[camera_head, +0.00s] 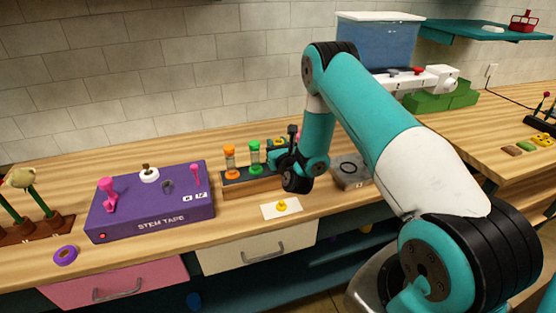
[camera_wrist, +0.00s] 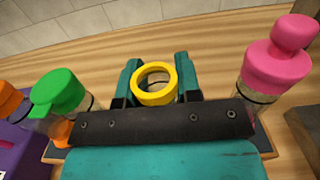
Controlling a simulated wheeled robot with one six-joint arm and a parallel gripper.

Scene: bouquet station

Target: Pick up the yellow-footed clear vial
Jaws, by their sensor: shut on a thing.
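The yellow-footed clear vial shows in the wrist view as a thick yellow ring (camera_wrist: 155,99) with an open middle. My gripper (camera_wrist: 158,84) has its two teal fingers on either side of the ring and is shut on it. The clear body of the vial is hidden. In the head view my gripper (camera_head: 291,170) is over the right part of the wooden rack (camera_head: 247,187), and a bit of yellow (camera_head: 277,142) shows just behind it. I cannot tell whether the vial is still seated in the rack.
An orange-capped vial (camera_head: 230,160) and a green-capped vial (camera_head: 255,157) stand left of my gripper. A pink-capped vial (camera_wrist: 276,72) stands close on the right. A small yellow stopper (camera_head: 281,204) sits on a white card in front. A purple stem tape box (camera_head: 150,215) is at left.

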